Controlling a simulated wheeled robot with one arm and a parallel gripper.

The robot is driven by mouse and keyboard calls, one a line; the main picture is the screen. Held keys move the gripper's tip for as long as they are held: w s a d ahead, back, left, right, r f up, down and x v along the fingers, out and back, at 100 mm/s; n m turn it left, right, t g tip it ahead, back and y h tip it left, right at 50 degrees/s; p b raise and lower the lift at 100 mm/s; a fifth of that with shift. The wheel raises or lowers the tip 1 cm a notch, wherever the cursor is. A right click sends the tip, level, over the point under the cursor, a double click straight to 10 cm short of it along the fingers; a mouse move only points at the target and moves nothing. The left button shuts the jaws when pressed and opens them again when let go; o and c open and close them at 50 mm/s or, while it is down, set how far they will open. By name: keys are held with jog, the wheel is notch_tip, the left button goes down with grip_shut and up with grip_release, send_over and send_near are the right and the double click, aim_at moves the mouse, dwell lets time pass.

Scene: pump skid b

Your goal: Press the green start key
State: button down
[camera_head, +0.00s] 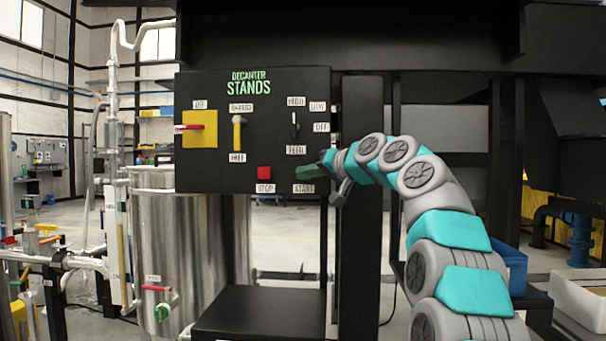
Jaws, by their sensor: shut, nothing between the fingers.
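The black control panel (220,170) faces me at the centre left, under a "DECANTER STANDS" title. A "START" label (303,188) is at its lower right. I cannot tell whether the tips touch the panel. The red stop key (264,172) is in view to the left, above its "STOP" label.
The panel also carries a red handle on a yellow plate (200,128), a yellow lever (237,133) and a black selector (294,126). A steel tank (165,240) stands behind and below on the left. A black shelf (262,313) sits below the panel.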

jog(key=shift+w+p, duration=0.3)
jog(key=shift+w, duration=0.1)
dwell(0.3)
jog(key=shift+s, duration=0.15)
jog(key=shift+s+b, duration=0.9)
jog(key=shift+s, duration=0.15)
jog(key=shift+s, duration=0.1)
jog(key=shift+s+a+b, duration=0.15)
jog(key=shift+s+b, duration=1.25)
jog(key=shift+s, duration=1)
